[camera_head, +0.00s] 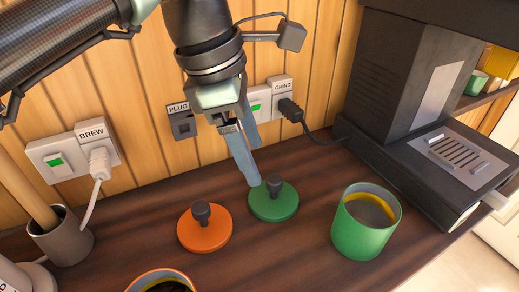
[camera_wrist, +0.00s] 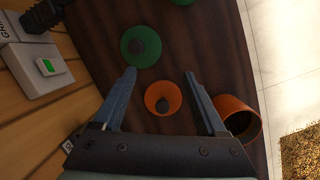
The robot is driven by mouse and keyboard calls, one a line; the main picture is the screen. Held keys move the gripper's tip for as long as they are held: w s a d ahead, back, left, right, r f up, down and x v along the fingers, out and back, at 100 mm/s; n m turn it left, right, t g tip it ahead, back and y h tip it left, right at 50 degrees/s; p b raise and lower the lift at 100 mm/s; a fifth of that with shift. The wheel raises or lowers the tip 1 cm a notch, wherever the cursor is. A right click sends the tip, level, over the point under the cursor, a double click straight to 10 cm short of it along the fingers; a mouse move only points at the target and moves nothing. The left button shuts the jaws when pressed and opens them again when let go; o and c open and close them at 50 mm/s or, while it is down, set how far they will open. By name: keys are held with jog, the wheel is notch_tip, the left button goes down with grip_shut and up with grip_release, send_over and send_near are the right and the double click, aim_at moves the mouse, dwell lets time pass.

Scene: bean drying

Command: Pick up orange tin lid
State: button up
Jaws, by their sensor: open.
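The orange tin lid (camera_head: 205,239) lies flat on the dark wooden counter, its black knob up. In the wrist view the orange lid (camera_wrist: 152,97) appears between my two fingers, farther off than the fingertips. My gripper (camera_head: 253,166) is open and empty, pointing down above the counter; its spread fingers also show in the wrist view (camera_wrist: 160,76). The orange tin (camera_head: 150,277) is cut off at the bottom edge of the head view, and it stands right of my fingers in the wrist view (camera_wrist: 251,122).
A green lid (camera_head: 277,210) with a black knob lies close right of the orange lid. A green tin (camera_head: 362,240) stands farther right, before a black machine (camera_head: 400,110). A grey cup (camera_head: 66,245) is at left. Wall sockets and a BREW switch (camera_head: 55,160) line the back.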

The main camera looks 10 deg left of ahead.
aim_at(200, 206)
jog(key=s+a+f+n+g+y, duration=0.1)
jog(key=s+a+y, duration=0.15)
jog(key=a, duration=0.75)
jog(key=shift+y, duration=0.25)
jog(key=f, duration=0.6)
jog(key=shift+w+d+f+p, duration=0.3)
jog(key=shift+w+d+f, duration=0.05)
jog(key=shift+w, duration=0.05)
jog(key=f, duration=0.2)
jog(key=d+f+p, duration=0.1)
jog(key=f, duration=0.1)
jog(key=shift+w+f, duration=0.1)
jog(key=shift+f, duration=0.8)
grip_shut()
